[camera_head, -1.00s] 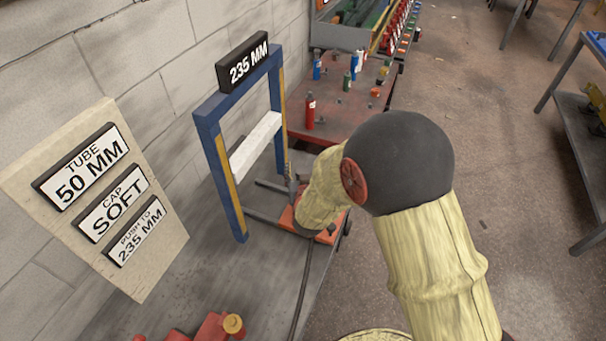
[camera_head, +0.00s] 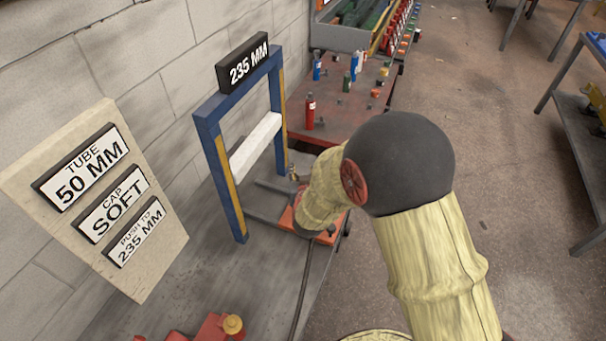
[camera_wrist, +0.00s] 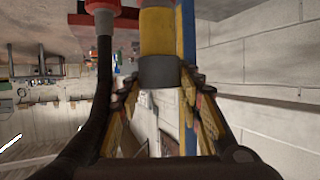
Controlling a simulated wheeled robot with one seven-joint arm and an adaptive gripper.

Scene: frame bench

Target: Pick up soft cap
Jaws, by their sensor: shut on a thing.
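My gripper (camera_wrist: 163,92) is shut around the dark grey end of a cylinder in the wrist view. The grey band (camera_wrist: 158,72) lies between the fingertips, with a yellow length (camera_wrist: 158,32) beyond it. I cannot tell whether this grey end is the soft cap. In the head view my yellow-sleeved wrist hides the fingers and most of what they hold. A small tan tip (camera_head: 293,172) shows just past the wrist. The sign board (camera_head: 160,245) reads tube 50 mm, cap soft, push to 235 mm.
A blue and yellow frame (camera_head: 207,130) with a white crossbar (camera_head: 257,143) stands left of my wrist. A red bench (camera_head: 335,112) behind holds bottles and small caps. A dark hose (camera_head: 304,280) runs along the bench edge. Open floor lies to the right.

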